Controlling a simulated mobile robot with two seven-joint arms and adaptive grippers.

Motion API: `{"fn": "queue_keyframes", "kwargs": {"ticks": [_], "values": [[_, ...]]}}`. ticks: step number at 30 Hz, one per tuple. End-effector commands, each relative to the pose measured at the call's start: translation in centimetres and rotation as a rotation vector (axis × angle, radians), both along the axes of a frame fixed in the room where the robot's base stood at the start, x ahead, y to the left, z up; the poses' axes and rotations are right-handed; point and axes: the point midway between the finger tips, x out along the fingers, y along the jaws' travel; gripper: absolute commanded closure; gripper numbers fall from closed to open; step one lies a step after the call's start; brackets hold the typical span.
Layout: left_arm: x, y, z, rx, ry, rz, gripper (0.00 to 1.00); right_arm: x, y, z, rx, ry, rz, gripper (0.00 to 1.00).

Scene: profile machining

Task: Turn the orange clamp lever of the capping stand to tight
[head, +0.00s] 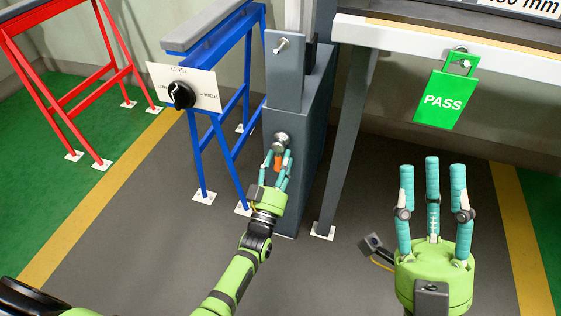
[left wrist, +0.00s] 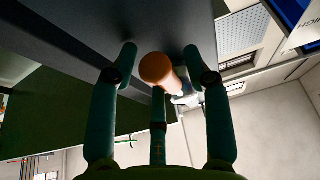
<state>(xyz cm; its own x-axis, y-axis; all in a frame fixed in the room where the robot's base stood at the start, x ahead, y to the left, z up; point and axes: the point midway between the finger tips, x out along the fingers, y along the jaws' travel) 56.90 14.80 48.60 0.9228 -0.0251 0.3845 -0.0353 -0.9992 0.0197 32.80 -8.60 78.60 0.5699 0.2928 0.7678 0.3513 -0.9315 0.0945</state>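The capping stand (head: 292,188) is a grey post standing on the floor in the middle of the head view. Its orange clamp lever (head: 278,160) hangs below a round silver hub (head: 281,139), partly hidden by my fingers. My left gripper (head: 276,163) is at the lever, with its teal fingers around it. In the left wrist view the lever's round orange end (left wrist: 157,68) lies between the spread fingers, with gaps at both sides, so the gripper looks open. My right gripper (head: 432,185) is open and empty at the right, away from the stand.
A blue trestle (head: 238,95) stands close to the left of the stand, with a LEVEL dial plate (head: 205,90). A grey table leg (head: 343,140) is close to its right. A green PASS tag (head: 443,99) hangs from the table. A red trestle (head: 60,100) stands far left.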

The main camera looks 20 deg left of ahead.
Motion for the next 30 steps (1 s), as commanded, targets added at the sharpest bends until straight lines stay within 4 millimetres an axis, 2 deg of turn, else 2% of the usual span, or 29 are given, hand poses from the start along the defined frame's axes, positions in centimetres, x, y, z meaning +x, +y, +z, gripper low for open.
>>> {"fn": "queue_keyframes", "kwargs": {"ticks": [7,21,25,30], "values": [[-0.8,0.1,-0.5,0.003,0.004,0.0,0.51,0.1,0.1,0.0,0.001,0.003,0.001,0.6],[-9.2,0.2,-3.9,0.001,0.003,-0.001,0.51,0.0,0.0,0.0,0.0,0.001,0.001,0.6],[-10.5,0.3,-4.4,0.001,0.002,0.0,0.51,0.0,0.0,0.0,0.0,0.001,0.001,0.6],[-11.1,0.3,-4.6,0.0,0.0,0.0,0.51,0.0,0.0,0.0,0.0,0.001,0.001,0.6]]}}
